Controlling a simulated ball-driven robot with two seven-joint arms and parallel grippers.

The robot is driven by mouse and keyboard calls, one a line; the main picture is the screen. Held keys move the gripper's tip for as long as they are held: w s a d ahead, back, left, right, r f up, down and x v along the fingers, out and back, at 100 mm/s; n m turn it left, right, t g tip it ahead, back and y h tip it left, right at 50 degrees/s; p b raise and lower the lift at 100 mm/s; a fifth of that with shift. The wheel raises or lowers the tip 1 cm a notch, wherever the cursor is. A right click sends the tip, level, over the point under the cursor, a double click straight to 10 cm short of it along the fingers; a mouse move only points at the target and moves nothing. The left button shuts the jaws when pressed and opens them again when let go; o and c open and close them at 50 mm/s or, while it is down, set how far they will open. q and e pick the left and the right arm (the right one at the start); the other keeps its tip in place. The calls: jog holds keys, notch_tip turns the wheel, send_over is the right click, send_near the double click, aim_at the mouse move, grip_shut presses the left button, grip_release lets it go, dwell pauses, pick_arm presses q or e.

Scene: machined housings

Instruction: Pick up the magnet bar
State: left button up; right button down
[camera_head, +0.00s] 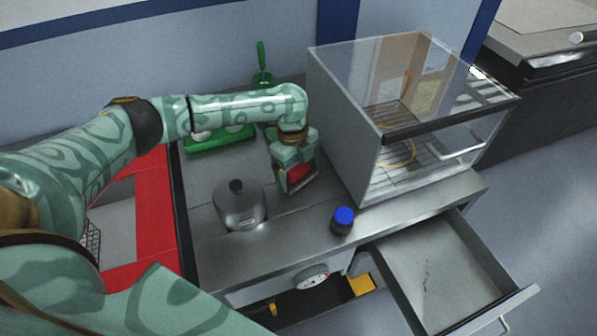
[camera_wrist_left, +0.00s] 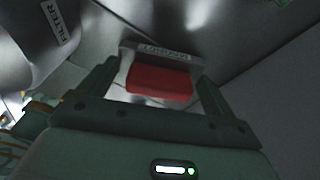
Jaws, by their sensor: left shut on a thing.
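The magnet bar (camera_head: 300,173) is a red block with a pale metal part, and it shows at my left gripper over the steel bench. My left gripper (camera_head: 297,186) points down and is shut on the bar. In the left wrist view the bar (camera_wrist_left: 160,82) spans the space between the two dark fingers of the gripper (camera_wrist_left: 158,85). A label sits on its far metal edge. I cannot tell whether the bar touches the bench. My right gripper is not in view.
A lidded steel pot (camera_head: 240,207) marked FILTER stands left of the gripper. A blue-capped jar (camera_head: 342,221) stands near the bench's front edge. A clear-fronted cabinet (camera_head: 341,127) is close on the right. An open drawer (camera_head: 440,262) juts out at front right. A green tray (camera_head: 205,143) lies behind.

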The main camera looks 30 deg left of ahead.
aim_at(300, 168)
pick_arm(q)
notch_tip(300, 168, up, 3)
jog(key=shift+s+d+r+p, duration=0.1)
jog(key=shift+r+p, duration=0.05)
jog(key=shift+p, duration=0.45)
jog(key=s+d+r+p, duration=0.5)
jog(key=s+d+r, duration=0.2)
jog(key=s+r, duration=0.2)
jog(key=shift+s+d, duration=0.15)
jog(key=shift+s, duration=1.25)
